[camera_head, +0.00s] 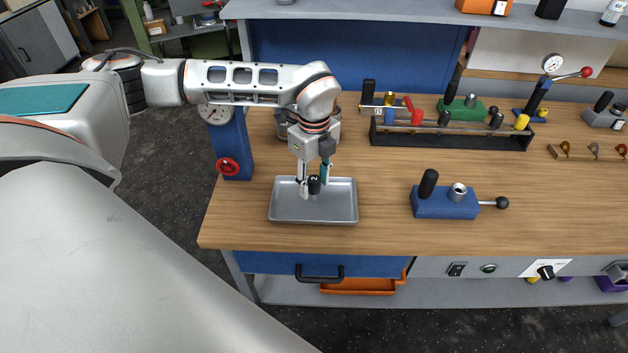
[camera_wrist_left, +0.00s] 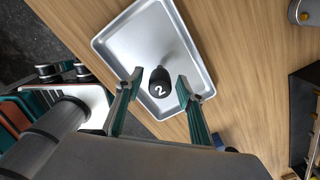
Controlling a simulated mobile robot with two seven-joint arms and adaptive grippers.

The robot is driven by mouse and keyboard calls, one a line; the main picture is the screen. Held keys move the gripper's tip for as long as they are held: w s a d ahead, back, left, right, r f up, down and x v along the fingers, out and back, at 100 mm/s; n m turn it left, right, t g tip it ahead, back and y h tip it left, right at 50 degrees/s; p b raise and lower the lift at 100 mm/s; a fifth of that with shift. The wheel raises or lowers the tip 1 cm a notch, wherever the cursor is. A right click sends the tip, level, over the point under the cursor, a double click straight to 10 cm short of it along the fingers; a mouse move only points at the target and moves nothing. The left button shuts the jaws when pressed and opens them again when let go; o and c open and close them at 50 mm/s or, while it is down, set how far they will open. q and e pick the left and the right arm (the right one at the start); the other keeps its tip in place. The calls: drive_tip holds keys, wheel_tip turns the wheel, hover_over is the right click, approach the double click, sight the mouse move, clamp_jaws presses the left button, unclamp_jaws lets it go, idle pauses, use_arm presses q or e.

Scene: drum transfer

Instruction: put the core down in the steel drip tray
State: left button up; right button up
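The core (camera_head: 314,185) has a black top marked 2 and a metal lower part. It stands upright in the steel drip tray (camera_head: 341,206), near the middle, with a shadow on the tray floor. In the left wrist view the core (camera_wrist_left: 160,82) shows between my fingers, with a gap on both sides, and the tray (camera_wrist_left: 130,35) lies behind it. My left gripper (camera_head: 314,183) points down over the tray, open, its fingers on either side of the core's top. My right gripper is not in view.
A blue fixture (camera_head: 444,203) with a black grip and lever stands right of the tray. A black rack (camera_head: 455,138) with tools is behind it. A blue gauge stand (camera_head: 232,150) with a red knob is left of the tray. Bare wood lies between tray and fixture.

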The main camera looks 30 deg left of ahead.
use_arm(q)
drive_tip(key=shift+r, duration=0.3)
wheel_tip(320, 180, up, 12)
drive_tip(key=shift+b, duration=0.3)
drive_tip(key=shift+f, duration=0.15)
